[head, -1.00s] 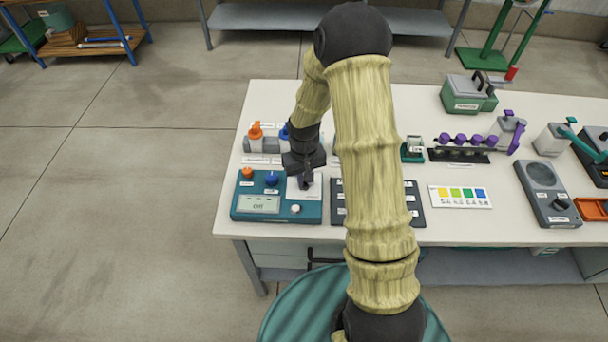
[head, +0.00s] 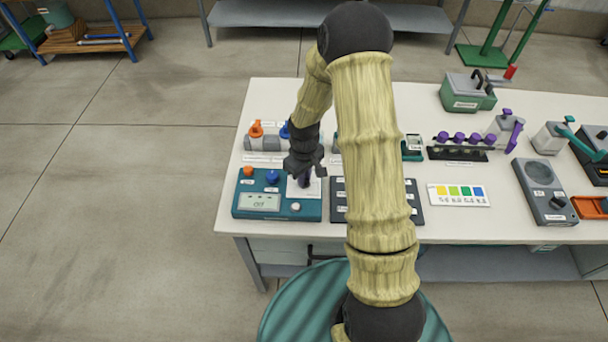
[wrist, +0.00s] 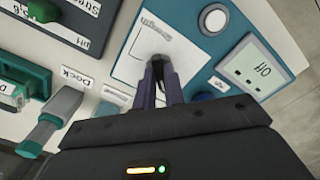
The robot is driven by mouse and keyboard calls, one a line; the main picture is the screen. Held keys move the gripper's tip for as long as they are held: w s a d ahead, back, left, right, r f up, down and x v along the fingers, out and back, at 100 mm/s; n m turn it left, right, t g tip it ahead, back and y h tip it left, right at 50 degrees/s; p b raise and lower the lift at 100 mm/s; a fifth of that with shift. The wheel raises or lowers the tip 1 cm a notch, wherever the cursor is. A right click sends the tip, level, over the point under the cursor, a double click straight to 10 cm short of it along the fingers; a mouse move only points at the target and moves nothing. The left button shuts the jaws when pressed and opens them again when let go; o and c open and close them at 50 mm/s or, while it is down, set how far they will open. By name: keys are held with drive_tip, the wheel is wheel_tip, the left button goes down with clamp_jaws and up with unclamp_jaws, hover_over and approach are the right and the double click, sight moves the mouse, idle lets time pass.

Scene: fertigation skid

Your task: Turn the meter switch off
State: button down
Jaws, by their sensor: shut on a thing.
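The meter is a teal box (head: 243,213) at the near left corner of the table. It has an orange knob (head: 248,171), a blue knob (head: 272,178), a small display (head: 260,202) and a round white button (head: 295,207). Its display (wrist: 258,66) also shows in the wrist view, but I cannot read it surely. My gripper (wrist: 160,65) points down onto the meter's white panel (wrist: 135,72). The fingers are close together, shut on the meter switch, which they almost wholly hide.
A colour chart (head: 459,195) lies further right. The floor to the left is clear.

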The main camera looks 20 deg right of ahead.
drive_tip(key=c, duration=1.5)
unclamp_jaws()
drive_tip(key=shift+r, duration=0.1)
wheel_tip(320, 180, up, 17)
drive_tip(key=shift+r, duration=0.15)
drive_tip(key=s+m+t, duration=0.1)
drive_tip(key=s+m, duration=0.1)
drive_tip(key=s, duration=0.3)
drive_tip(key=s+r+m, duration=0.1)
drive_tip(key=s, duration=0.3)
drive_tip(key=s+r+m+t+p, duration=0.1)
drive_tip(key=s+m, duration=0.1)
drive_tip(key=s, duration=0.3)
drive_tip(key=shift+s+m+t, duration=0.3)
drive_tip(key=shift+s, duration=0.05)
